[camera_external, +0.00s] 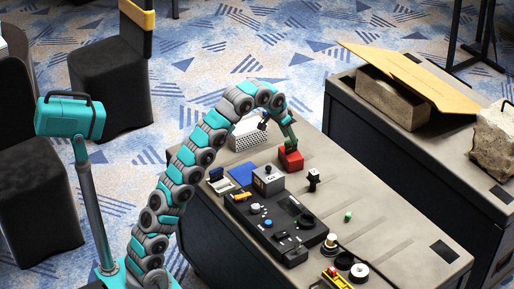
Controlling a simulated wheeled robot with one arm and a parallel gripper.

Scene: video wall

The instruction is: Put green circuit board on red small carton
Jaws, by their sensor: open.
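The red small carton (291,159) stands on the grey-topped table, near its back. My gripper (290,147) is at the end of the arm, pointing down directly over the carton, very close to its top. Its fingers are too small to make out, and I cannot tell whether it touches the carton. I cannot clearly make out the green circuit board. Some green shows at the arm's end just above the carton, but I cannot tell it from my own teal parts.
A white perforated box (246,136) stands behind and left of the carton. A grey box (268,181), a blue flat item (241,174) and a black control panel (262,222) lie nearer. A small green cylinder (348,216) stands right, amid free tabletop.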

